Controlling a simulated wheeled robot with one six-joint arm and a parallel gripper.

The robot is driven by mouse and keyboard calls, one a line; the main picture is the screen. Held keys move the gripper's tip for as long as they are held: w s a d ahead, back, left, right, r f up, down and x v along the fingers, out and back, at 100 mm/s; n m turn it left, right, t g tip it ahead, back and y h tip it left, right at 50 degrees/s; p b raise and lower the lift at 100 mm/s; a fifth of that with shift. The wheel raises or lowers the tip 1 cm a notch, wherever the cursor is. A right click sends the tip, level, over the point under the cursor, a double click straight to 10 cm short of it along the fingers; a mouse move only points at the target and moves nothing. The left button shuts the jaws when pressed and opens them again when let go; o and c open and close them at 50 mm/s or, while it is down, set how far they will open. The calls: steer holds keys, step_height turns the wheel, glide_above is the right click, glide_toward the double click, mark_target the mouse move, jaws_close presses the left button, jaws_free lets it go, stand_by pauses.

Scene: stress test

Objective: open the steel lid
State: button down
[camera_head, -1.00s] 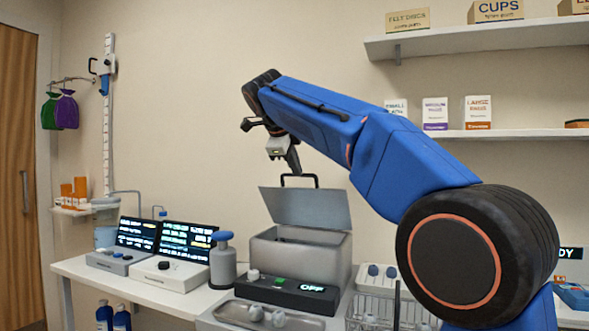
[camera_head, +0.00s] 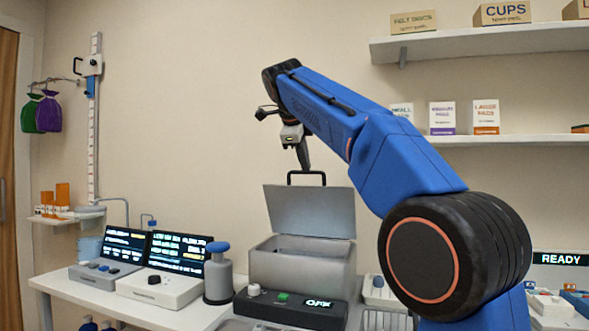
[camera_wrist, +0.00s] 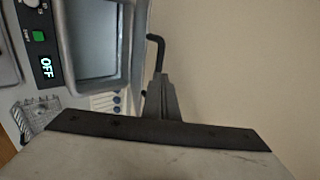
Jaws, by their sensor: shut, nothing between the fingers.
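The steel lid (camera_head: 310,210) stands raised, near upright and tilted, at the back of the grey steel box (camera_head: 300,268). The box opening shows below it. A black handle (camera_head: 306,176) sticks up from the lid's top edge. My gripper (camera_head: 304,165) is shut and empty, with its tips just above the handle; I cannot tell whether they touch. In the wrist view my gripper (camera_wrist: 162,85) points beside the black handle (camera_wrist: 156,45), and the open box interior (camera_wrist: 95,38) shows at the upper left.
A control panel (camera_head: 290,308) with a green button and a display stands before the box. Left are a blue-topped canister (camera_head: 217,275) and two lit screens (camera_head: 178,252). Shelves (camera_head: 480,45) hang at the upper right. The wall above the lid is clear.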

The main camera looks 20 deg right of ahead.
steer(key=w+d+r, duration=0.2)
steer(key=w+d, duration=0.2)
steer(key=w, duration=0.2)
steer(key=shift+w+d, duration=0.3)
steer(key=shift+d, duration=0.1)
steer(key=v, duration=0.7)
steer(key=shift+r, duration=0.15)
stand_by(0.4)
steer(key=shift+s, duration=0.2)
